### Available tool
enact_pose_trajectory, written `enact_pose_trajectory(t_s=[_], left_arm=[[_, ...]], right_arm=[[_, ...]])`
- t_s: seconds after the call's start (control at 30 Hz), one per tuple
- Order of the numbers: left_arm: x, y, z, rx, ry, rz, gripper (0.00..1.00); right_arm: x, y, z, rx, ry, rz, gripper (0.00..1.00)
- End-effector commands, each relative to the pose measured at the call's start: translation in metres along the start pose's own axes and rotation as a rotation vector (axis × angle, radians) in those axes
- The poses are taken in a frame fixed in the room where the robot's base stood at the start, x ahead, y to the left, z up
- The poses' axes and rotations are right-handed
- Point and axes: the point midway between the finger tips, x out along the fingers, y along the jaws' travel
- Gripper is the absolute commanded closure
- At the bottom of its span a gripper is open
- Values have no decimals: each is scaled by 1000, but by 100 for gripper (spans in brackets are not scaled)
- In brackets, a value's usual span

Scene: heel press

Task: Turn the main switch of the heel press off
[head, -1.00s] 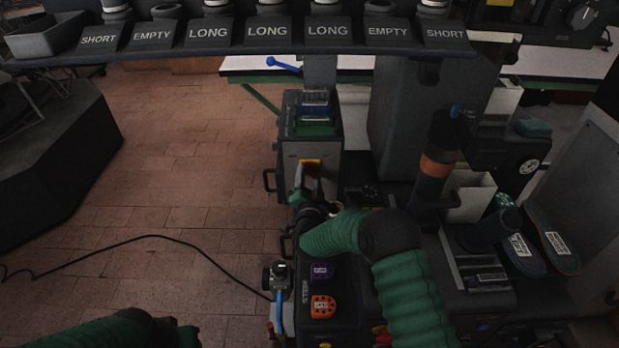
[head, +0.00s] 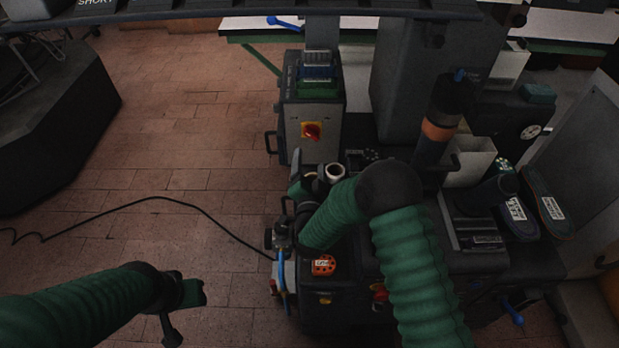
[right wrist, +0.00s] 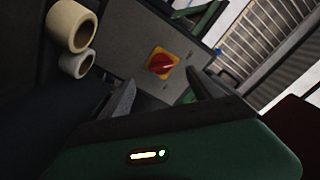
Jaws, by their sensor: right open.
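The main switch (head: 312,131) is a red knob on a yellow plate, on the grey front of the control box (head: 313,151). In the right wrist view the main switch (right wrist: 161,65) is fully visible, with nothing touching it. My right gripper (head: 303,188) is near the box, short of the switch, and partly hidden by my arm. In the right wrist view my right gripper (right wrist: 160,92) has its fingers apart, with nothing between them. My left gripper (head: 192,293) is over the floor at lower left, far from the switch; its jaw gap is unclear.
The heel press (head: 415,95) stands right of the box. A black handle (head: 270,143) sticks out left of the box. An orange part (head: 323,265) lies on the near ledge. A black cable (head: 150,200) crosses the otherwise clear floor at left.

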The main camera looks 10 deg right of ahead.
Motion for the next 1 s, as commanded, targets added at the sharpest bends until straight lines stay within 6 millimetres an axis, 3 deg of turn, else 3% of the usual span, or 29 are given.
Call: enact_pose_trajectory(t_s=[0.1, 0.3, 1.0], left_arm=[[-6, 0, -1, 0, 0, 0, 64], [-8, 0, -2, 0, 0, 0, 64], [-8, 0, -2, 0, 0, 0, 64]], right_arm=[[-33, -1, 1, -3, -6, 0, 27], [-66, 0, 2, -2, -4, 0, 27], [-72, 0, 2, -1, -2, 0, 27]])
